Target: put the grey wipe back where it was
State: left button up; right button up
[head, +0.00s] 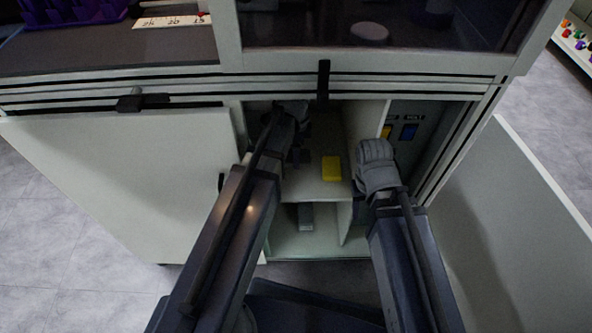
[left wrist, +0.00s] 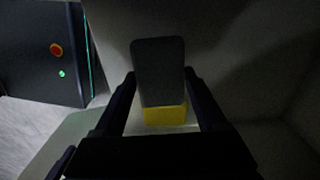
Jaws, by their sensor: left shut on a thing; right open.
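My left gripper (head: 301,160) reaches into the open cabinet, over the left part of its upper shelf. In the left wrist view its fingers (left wrist: 160,85) are shut on the grey wipe (left wrist: 158,68), an upright dark grey slab. The wipe is hard to make out in the dark head view. A yellow block (head: 331,168) sits on the upper shelf to the right of my left gripper. Yellow (left wrist: 165,115) shows just under the wipe in the left wrist view. My right gripper (head: 376,160) is at the cabinet's right side, open, its fingertips mostly hidden.
A grey block (head: 305,217) stands in the lower compartment. White doors (head: 125,180) (head: 540,215) stand open on both sides. A divider (head: 371,122) separates the shelf from a panel (head: 415,127). A dark box (left wrist: 45,50) with a red button is left in the wrist view.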

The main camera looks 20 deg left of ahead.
pick_arm(q)
jog(key=shift+f+b, duration=2.05)
jog(key=shift+f, duration=0.55)
jog(key=shift+f, duration=0.25)
jog(key=o, duration=1.1)
jog(key=shift+r, duration=0.1)
jog(key=shift+o, duration=0.2)
jog(key=shift+r, duration=0.1)
notch_tip(320, 180, up, 12)
jog(key=p, duration=1.2)
jog(key=shift+r, duration=0.1)
